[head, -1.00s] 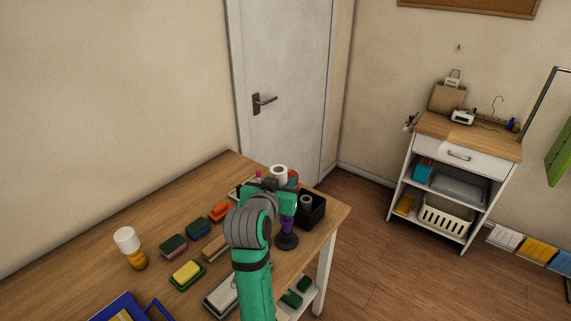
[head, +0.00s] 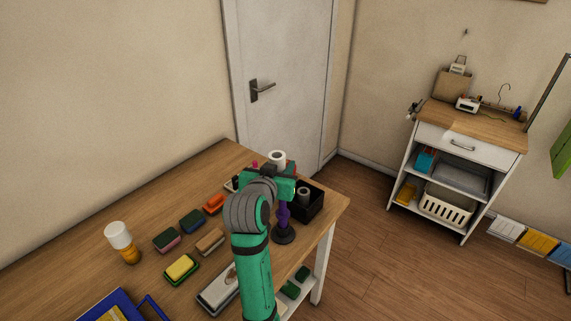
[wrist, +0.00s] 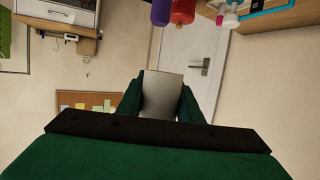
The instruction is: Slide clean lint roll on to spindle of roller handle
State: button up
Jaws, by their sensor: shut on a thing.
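My gripper (head: 272,176) is shut on a pale lint roll (head: 277,158), held above the bench near its far right corner. In the wrist view, the roll (wrist: 163,92) is pinched between the two green fingers. A purple handle (head: 283,215), apparently the roller handle, stands upright on a round dark base just below my gripper. My gripper hides its upper part, so I cannot see the spindle or tell whether the roll touches it. In the wrist view, a purple end (wrist: 161,12) shows at the top edge, apart from the roll.
A black bin (head: 318,207) with a grey roll (head: 303,194) inside stands right of the handle. Several sponges and brushes lie left of my arm. An orange-based, white-topped item (head: 118,236) stands farther left. In the wrist view, a red item (wrist: 183,11) is beside the purple end.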

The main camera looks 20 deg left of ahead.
jog(key=f, duration=0.2)
jog(key=d+f, duration=0.1)
jog(key=f, duration=0.1)
jog(key=shift+w, duration=0.2)
dwell(0.5)
jog(key=shift+w+d, duration=0.15)
jog(key=shift+d, duration=0.1)
dwell(0.3)
jog(key=shift+a, duration=0.2)
dwell(0.3)
jog(key=shift+d, duration=0.2)
jog(key=shift+a+f, duration=0.15)
jog(key=shift+a, duration=0.1)
jog(key=shift+d+f, duration=0.1)
jog(key=shift+f, duration=0.4)
dwell(0.3)
